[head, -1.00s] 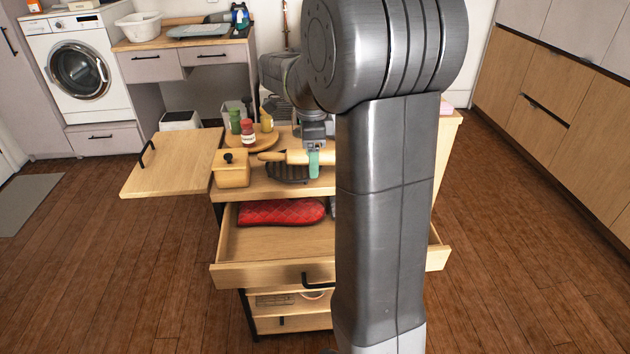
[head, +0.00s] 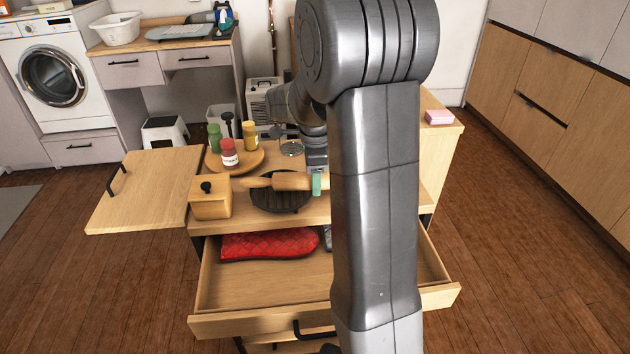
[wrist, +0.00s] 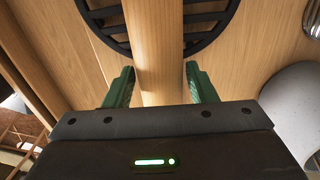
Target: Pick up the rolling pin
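The wooden rolling pin (head: 292,180) lies across a dark ribbed round pan (head: 281,200) on the wooden cart top. Its right part is hidden behind my arm. In the wrist view the pin (wrist: 155,45) runs between the two green fingers of my gripper (wrist: 160,85), over the black ribs of the pan (wrist: 102,14). The fingers stand apart, one on each side of the pin, with narrow gaps showing beside it. In the head view one green finger of my gripper (head: 317,184) shows at the pin, beside my arm.
A wooden box with a black knob (head: 210,197) stands left of the pan. Jars stand on a round board (head: 248,163) behind it. An open drawer (head: 260,285) holding a red mitt (head: 268,243) juts out in front. A pink block (head: 439,117) lies at right.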

